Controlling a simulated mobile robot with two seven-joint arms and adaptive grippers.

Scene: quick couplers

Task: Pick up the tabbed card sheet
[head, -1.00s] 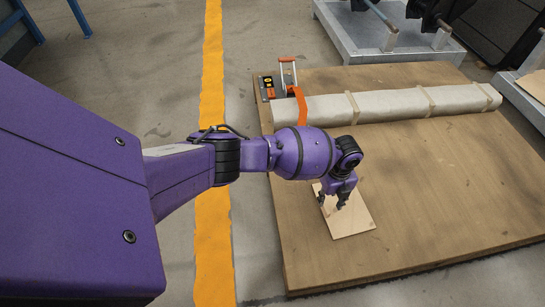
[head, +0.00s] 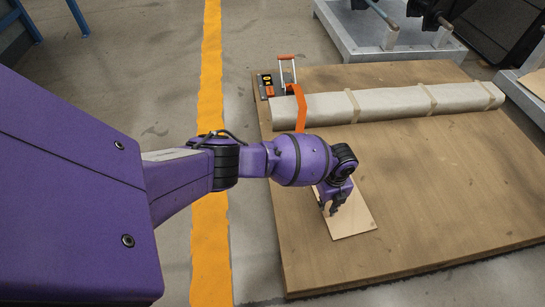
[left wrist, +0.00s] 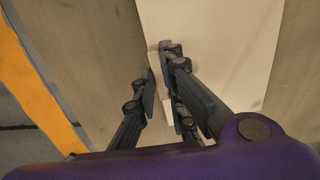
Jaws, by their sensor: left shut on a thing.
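The tabbed card sheet (head: 351,221) is a thin, pale tan rectangle lying on the brown board. Its far end is partly hidden by my left gripper (head: 332,207). My left gripper points down at the sheet's left edge and is shut on it. In the left wrist view the card sheet (left wrist: 225,45) shows pale at top centre and right. The sheet looks flat on the board. My right gripper is not in view.
A long wrapped roll (head: 390,103) lies across the back of the board (head: 450,190), with an orange strap (head: 299,110) and a metal-handled tool (head: 287,75) at its left end. A grey metal stand (head: 365,35) is behind. The board's right side is clear.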

